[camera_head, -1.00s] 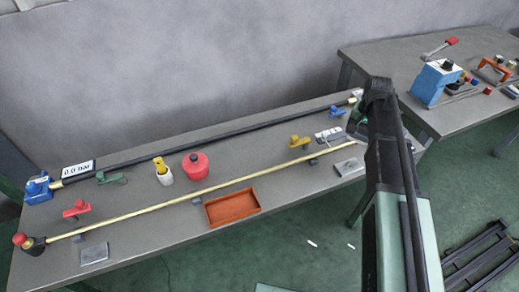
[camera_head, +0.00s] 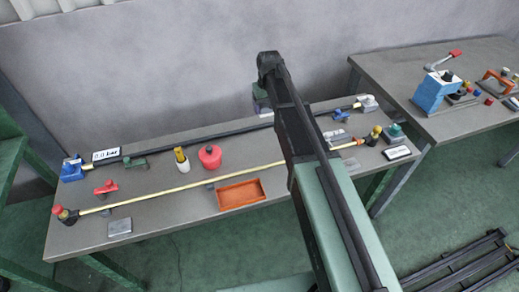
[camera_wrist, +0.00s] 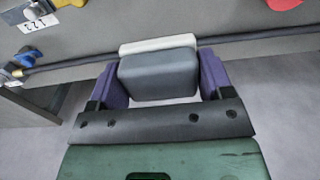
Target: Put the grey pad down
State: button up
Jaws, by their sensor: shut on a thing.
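The grey pad (camera_wrist: 158,78), a rounded block with a pale layer (camera_wrist: 158,44) along its far side, is between the two purple fingers of my gripper (camera_wrist: 158,72) in the wrist view. The fingers press on its left and right sides. Behind the pad, the wrist view shows the table's edge and a plain pale grey surface. The pad is apart from the tabletop in that picture.
The table (camera_head: 170,220) holds a black hose (camera_head: 200,146), yellow rod (camera_head: 150,190), red pot (camera_head: 209,156), orange tray (camera_head: 240,194) and flat grey plate (camera_head: 119,227). Another plate (camera_head: 397,152) lies at the right end. A second table (camera_head: 440,125) stands right. Some tabletop is bare.

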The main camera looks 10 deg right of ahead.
aim_at(266, 149)
notch_tip(266, 149, down, 20)
jog(key=b, duration=2)
jog(key=shift+f, duration=0.25)
jog(key=shift+r+p, duration=0.3)
jog(key=shift+f, duration=0.25)
jog(key=o, duration=0.8)
jog(key=shift+r, duration=0.1)
notch_tip(266, 149, up, 13)
jog(key=p, duration=1.2)
jog(key=shift+m, duration=0.7)
jog(key=s, duration=2.6)
jog(key=shift+s+f, duration=0.15)
jog(key=shift+f, duration=0.2)
